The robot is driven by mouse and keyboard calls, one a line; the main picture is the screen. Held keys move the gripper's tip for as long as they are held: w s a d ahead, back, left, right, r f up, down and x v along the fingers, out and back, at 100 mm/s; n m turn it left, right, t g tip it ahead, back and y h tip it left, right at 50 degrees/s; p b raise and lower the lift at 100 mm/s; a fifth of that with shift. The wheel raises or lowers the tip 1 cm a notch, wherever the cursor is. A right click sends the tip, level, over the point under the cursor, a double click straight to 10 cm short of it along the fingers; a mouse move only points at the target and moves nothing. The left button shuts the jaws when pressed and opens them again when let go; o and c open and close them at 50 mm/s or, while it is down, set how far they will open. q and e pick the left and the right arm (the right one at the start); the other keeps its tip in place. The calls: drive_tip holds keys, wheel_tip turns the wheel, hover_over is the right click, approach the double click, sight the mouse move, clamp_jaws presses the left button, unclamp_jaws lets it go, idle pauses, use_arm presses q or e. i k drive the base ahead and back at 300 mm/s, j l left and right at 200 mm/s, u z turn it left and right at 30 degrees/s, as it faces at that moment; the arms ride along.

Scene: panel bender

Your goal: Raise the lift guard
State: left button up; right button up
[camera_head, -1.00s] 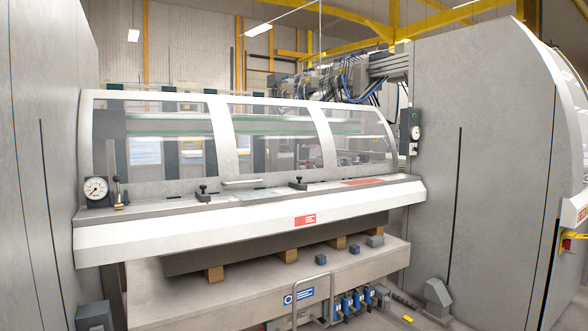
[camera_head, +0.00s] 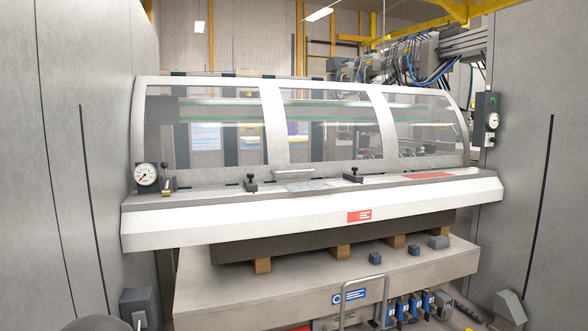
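The lift guard (camera_head: 275,124) is a white curved frame with three clear window panes. It is down, its lower edge resting along the grey ledge of the machine front (camera_head: 290,215). A light bar handle (camera_head: 294,171) sits at the middle of its lower edge. Two black clamp knobs stand on the ledge, one left (camera_head: 251,183) and one right (camera_head: 353,175) of the handle. Neither gripper is in view. A dark rounded shape at the bottom left edge may be part of my own body.
Grey cabinet walls stand at the left (camera_head: 85,150) and right (camera_head: 535,170). A pressure gauge (camera_head: 146,175) is on the ledge's left end. A control box (camera_head: 487,118) hangs at the right. A lower table (camera_head: 330,275) with a metal hoop (camera_head: 362,292) juts out below.

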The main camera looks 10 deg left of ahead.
sight(278, 167)
drive_tip(key=i+l+u, duration=0.1)
drive_tip(key=i+l, duration=0.2)
drive_tip(key=i+l+u, duration=0.15)
drive_tip(key=i+l, duration=0.15)
drive_tip(key=i+l+u, duration=0.1)
drive_tip(key=i+l, duration=0.25)
drive_tip(key=i+l+u, duration=0.1)
drive_tip(key=i+l, duration=0.2)
drive_tip(key=i+l+u, duration=0.15)
drive_tip(key=i+l, duration=0.15)
drive_tip(key=l, duration=0.2)
drive_tip(key=i+l+u, duration=0.1)
drive_tip(key=i+l, duration=0.15)
drive_tip(key=l, duration=0.15)
drive_tip(key=i+l+u, duration=0.1)
drive_tip(key=i+l, duration=0.15)
drive_tip(key=l, duration=0.2)
